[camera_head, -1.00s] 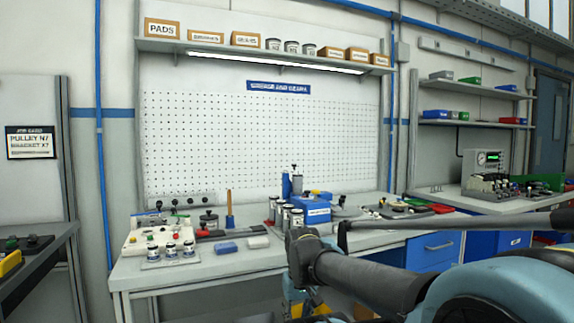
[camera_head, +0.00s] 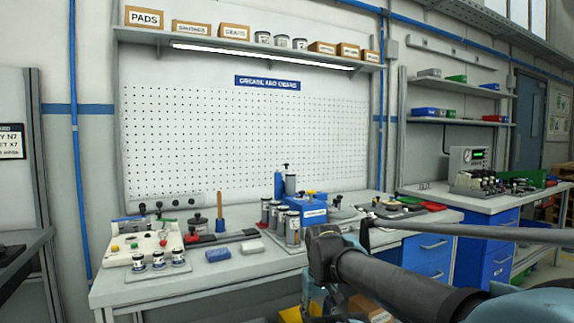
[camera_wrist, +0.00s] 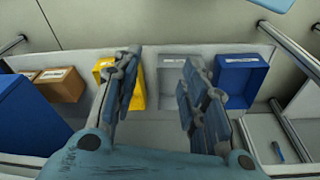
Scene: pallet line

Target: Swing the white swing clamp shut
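I cannot single out a white swing clamp in either view. A cream-white fixture (camera_head: 142,246) with red and green knobs sits at the left end of the workbench (camera_head: 200,278); its small parts are too small to tell apart. In the wrist view my gripper (camera_wrist: 158,85) has its two fingers spread apart with nothing between them. It is above a shelf of open bins, away from the white fixture. In the head view the gripper is mostly hidden behind my arm, at the front of the bench.
Under the gripper are a yellow bin (camera_wrist: 134,92), a grey bin (camera_wrist: 177,72) and a blue bin (camera_wrist: 240,80). Grey canisters (camera_head: 292,228) and a blue box (camera_head: 309,209) stand mid-bench. A second bench (camera_head: 455,198) is at the right.

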